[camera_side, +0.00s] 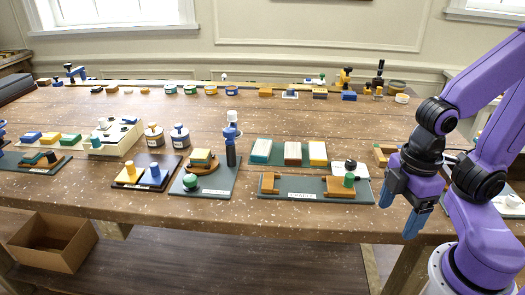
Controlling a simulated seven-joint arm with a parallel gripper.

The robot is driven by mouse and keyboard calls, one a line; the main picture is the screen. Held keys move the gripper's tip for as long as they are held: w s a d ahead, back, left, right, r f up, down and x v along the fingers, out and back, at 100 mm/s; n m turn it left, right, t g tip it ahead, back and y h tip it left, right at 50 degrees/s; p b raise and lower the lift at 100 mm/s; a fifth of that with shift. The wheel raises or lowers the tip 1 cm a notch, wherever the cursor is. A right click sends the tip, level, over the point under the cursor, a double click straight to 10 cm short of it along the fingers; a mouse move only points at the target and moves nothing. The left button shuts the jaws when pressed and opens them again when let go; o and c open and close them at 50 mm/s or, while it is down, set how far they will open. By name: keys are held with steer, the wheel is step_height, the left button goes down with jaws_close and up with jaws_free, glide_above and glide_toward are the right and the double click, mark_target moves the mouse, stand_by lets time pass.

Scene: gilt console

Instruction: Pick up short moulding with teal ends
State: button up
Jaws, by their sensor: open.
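I cannot make out for certain which piece is the short moulding with teal ends. A block with teal on it and a pale face (261,151) lies in a row with brown and yellow pieces, right of centre on the table. My gripper (401,208) is at the right with its blue fingers pointing down, near the table's front edge. It is open, with nothing visible between the fingers. It is to the right of that row, apart from it.
A dark green board (312,188) with wooden blocks and a green knob lies just left of my gripper. Another board (218,187) holds stacked pieces and a dark upright post. Several small items line the table's back. An open cardboard box (50,240) is at lower left.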

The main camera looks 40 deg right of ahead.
steer(key=shift+o, duration=0.5)
steer(key=w+a+r+m+t+h, duration=0.15)
steer(key=w+m, duration=0.35)
steer(key=w, duration=0.6)
steer(key=w+a+r+m, duration=0.3)
steer(key=w+m, duration=0.3)
steer(key=w, duration=0.4)
steer(key=w+a+r+m+t+h, duration=0.15)
steer(key=w+m, duration=0.35)
steer(key=w, duration=0.6)
steer(key=m+h, duration=0.1)
steer(key=m, duration=0.6)
glide_toward(262, 147)
steer(key=x, duration=0.8)
steer(key=shift+f, duration=0.25)
steer(key=shift+d, duration=0.1)
steer(key=c, duration=1.1)
